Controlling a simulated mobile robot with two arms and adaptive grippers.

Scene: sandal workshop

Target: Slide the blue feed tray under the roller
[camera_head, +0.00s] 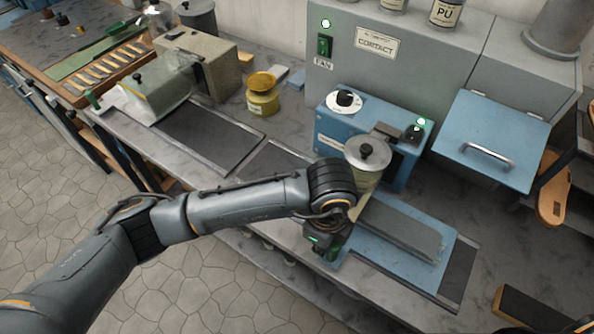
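The blue feed tray (437,270) lies on a dark track (457,274) on the bench, right of the middle. A long dark grey slab (400,227) lies on it. Behind its far left end stands a blue machine (335,132) with a white dial. A lidded metal pot (367,152) sits at the machine's front. The roller cannot be made out clearly; the pot and my arm cover that area. My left gripper (328,253) points down at the tray's near left edge. My wrist hides much of the fingers, so their opening and contact are unclear. My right gripper is out of view.
Left on the bench are another dark track (210,137), a yellow pot (262,97) and a grey-green machine (152,88). A grey cabinet (420,50) with a blue handled flap (492,138) stands behind. Brown soles (553,190) hang at the right. Bench right of the tray is mostly bare.

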